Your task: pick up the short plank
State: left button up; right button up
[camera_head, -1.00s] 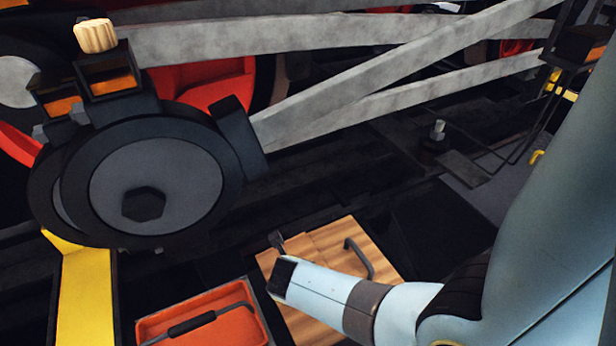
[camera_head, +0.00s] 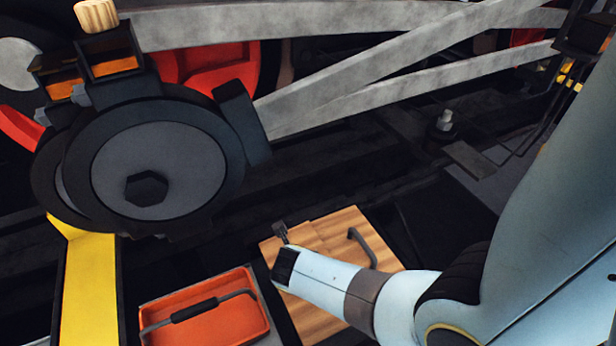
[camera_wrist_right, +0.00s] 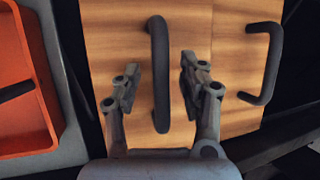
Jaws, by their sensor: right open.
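Pale striped wood, seemingly two planks side by side, lies low in the head view, with a small step in its far edge. The plank nearer the orange tray (camera_head: 308,318) also shows in the right wrist view (camera_wrist_right: 110,40). Its dark bar handle (camera_wrist_right: 159,75) stands between the two fingers of my right gripper (camera_wrist_right: 160,82), which is open with gaps on both sides. A second dark handle (camera_head: 362,247) is on the right part of the wood. In the head view my right gripper (camera_head: 283,240) is over the left part, and my arm hides the first handle. My left gripper is out of view.
An orange tray (camera_head: 235,325) with a dark carrying bar stands left of the wood. A yellow beam (camera_head: 90,290) and a large dark wheel-like part (camera_head: 160,150) are farther left. Grey rods (camera_head: 380,80) cross behind. Dark floor lies right of the wood.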

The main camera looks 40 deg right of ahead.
grip_shut()
dwell(0.3)
dwell(0.5)
